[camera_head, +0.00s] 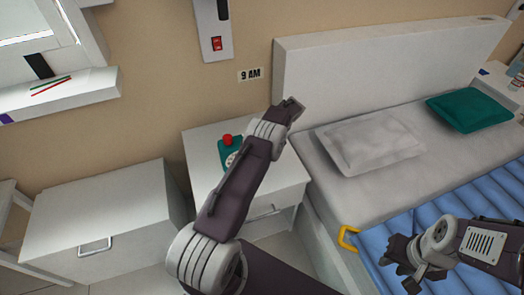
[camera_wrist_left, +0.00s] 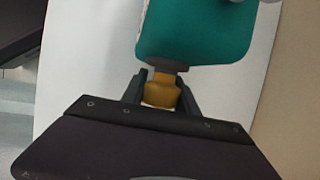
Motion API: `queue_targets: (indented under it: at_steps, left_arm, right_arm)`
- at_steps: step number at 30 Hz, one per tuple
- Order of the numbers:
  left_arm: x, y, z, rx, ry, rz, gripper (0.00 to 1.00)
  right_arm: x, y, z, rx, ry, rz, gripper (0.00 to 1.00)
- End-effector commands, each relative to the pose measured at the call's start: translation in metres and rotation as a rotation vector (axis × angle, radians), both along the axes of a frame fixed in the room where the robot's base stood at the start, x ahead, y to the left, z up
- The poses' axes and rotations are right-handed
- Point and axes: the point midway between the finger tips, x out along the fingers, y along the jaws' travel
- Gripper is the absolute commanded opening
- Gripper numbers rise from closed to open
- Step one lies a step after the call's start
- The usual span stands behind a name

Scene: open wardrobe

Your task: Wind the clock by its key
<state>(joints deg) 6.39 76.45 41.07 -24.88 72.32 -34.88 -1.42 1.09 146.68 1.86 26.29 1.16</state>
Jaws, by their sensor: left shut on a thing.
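The clock (camera_head: 230,152) is teal with a red top and a pale face, and stands on the white nightstand. My left arm hides part of it in the head view. In the left wrist view the teal clock body (camera_wrist_left: 195,35) fills the upper middle. A yellow key (camera_wrist_left: 160,92) sticks out from it towards my left gripper (camera_wrist_left: 161,90). The gripper's two dark fingers are shut on the key, one on each side. My right gripper (camera_head: 397,270) is open and empty above the blue bed cover, far from the clock.
The nightstand (camera_head: 207,146) stands between a white cabinet (camera_head: 100,215) and the bed's headboard (camera_head: 380,75). A yellow handle-like loop (camera_head: 347,239) is at the bed's edge. Pillows lie on the bed.

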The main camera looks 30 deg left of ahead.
Motion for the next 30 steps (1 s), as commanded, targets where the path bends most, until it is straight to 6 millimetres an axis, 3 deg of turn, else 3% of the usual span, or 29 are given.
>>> queue_targets:
  at_steps: [6, 7, 9, 20, 30]
  left_arm:
    - [-0.001, 0.001, 0.000, 0.003, 0.003, 0.001, 0.00]
    - [-0.001, 0.001, 0.000, 0.003, 0.003, 0.001, 0.41]
    - [-0.001, 0.001, 0.000, 0.003, 0.003, 0.002, 0.57]
    - [0.001, -0.002, 0.007, 0.002, -0.001, 0.000, 0.57]
    - [0.014, -0.029, 0.071, 0.002, -0.002, 0.000, 0.57]
  right_arm:
    - [0.000, 0.000, 0.000, 0.000, 0.000, 0.000, 0.31]
    - [0.000, 0.000, 0.000, 0.000, 0.000, 0.000, 0.31]
    - [0.000, 0.000, 0.000, 0.000, 0.000, 0.000, 0.31]
    - [0.000, 0.000, 0.002, 0.000, 0.000, 0.000, 0.31]
    - [0.000, 0.000, 0.016, 0.000, 0.000, 0.000, 0.31]
